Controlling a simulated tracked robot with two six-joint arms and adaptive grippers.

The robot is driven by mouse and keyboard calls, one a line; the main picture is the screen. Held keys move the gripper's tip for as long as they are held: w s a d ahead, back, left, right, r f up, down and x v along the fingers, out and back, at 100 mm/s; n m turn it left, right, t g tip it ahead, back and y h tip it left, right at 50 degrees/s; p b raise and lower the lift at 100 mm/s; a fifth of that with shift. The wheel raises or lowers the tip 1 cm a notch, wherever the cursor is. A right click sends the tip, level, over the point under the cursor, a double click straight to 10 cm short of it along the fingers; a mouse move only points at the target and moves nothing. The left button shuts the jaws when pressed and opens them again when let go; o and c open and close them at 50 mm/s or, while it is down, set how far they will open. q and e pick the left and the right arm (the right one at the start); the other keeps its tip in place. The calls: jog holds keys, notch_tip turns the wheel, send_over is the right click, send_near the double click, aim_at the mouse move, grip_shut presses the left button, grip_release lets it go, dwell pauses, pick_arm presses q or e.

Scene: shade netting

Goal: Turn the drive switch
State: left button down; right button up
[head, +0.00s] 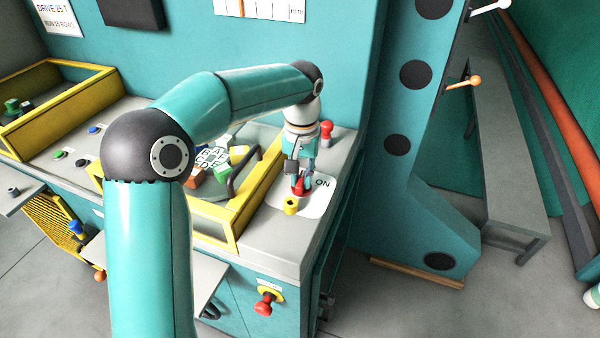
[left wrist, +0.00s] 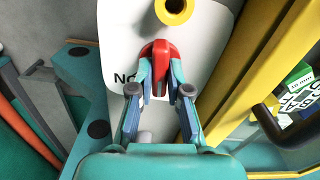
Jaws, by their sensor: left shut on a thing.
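The drive switch has a red knob (head: 298,187) on a white plate (head: 321,203) marked ON, at the right end of the grey bench top. In the left wrist view the red knob (left wrist: 157,58) stands between my fingertips on the white plate (left wrist: 112,25). My left gripper (head: 300,178) reaches down from above in the head view. In the left wrist view my left gripper (left wrist: 160,75) is shut on the red knob, with a finger on each side. The fingers hide part of the knob and the lettering. My right gripper is not in view.
A yellow hollow post (head: 291,206) stands close to the knob. A yellow-framed box (head: 236,232) with lettered pieces lies left of it. A red knob (head: 326,128) stands behind the gripper. A red button (head: 266,303) is on the bench front. A teal column (head: 400,180) rises at right.

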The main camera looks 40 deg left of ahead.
aim_at(301, 178)
pick_arm(q)
jog(key=n, duration=0.3)
jog(key=shift+n, duration=2.1)
jog(key=shift+p, duration=0.3)
jog(key=c, duration=1.1)
grip_release()
jog(key=shift+r, duration=0.1)
jog(key=shift+r, duration=5.85)
